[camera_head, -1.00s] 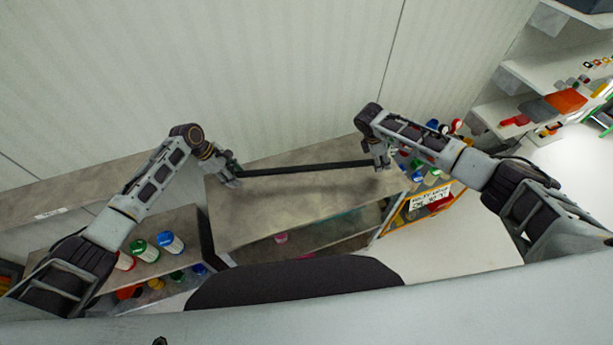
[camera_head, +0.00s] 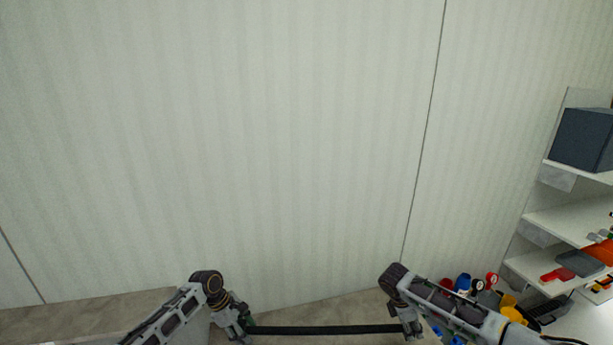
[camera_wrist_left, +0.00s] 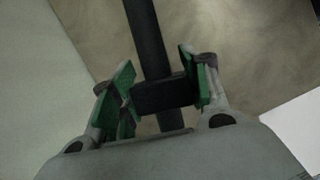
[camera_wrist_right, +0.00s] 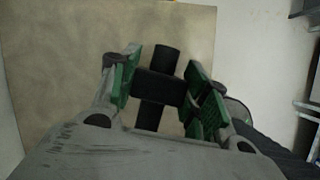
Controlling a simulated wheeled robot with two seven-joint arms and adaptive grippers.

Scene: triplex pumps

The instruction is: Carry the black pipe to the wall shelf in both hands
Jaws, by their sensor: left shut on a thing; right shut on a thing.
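The black pipe (camera_head: 320,330) spans level between my two grippers at the bottom of the head view, in front of the pale wall. My left gripper (camera_head: 241,325) is shut on its left end. In the left wrist view the green pads of the left gripper (camera_wrist_left: 157,88) close on a dark block on the pipe (camera_wrist_left: 148,40). My right gripper (camera_head: 413,328) is shut on its right end. The right wrist view shows the green pads of the right gripper (camera_wrist_right: 160,82) around a dark block, with the pipe end (camera_wrist_right: 166,57) sticking out. A wall shelf cannot be told for sure.
White shelves (camera_head: 565,221) at the right hold a dark box (camera_head: 582,139) and red and grey items. A grey-brown surface (camera_head: 345,309) lies below the pipe. A ledge (camera_head: 85,312) runs along the wall at left. Coloured bottles and gauges (camera_head: 470,284) stand near my right arm.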

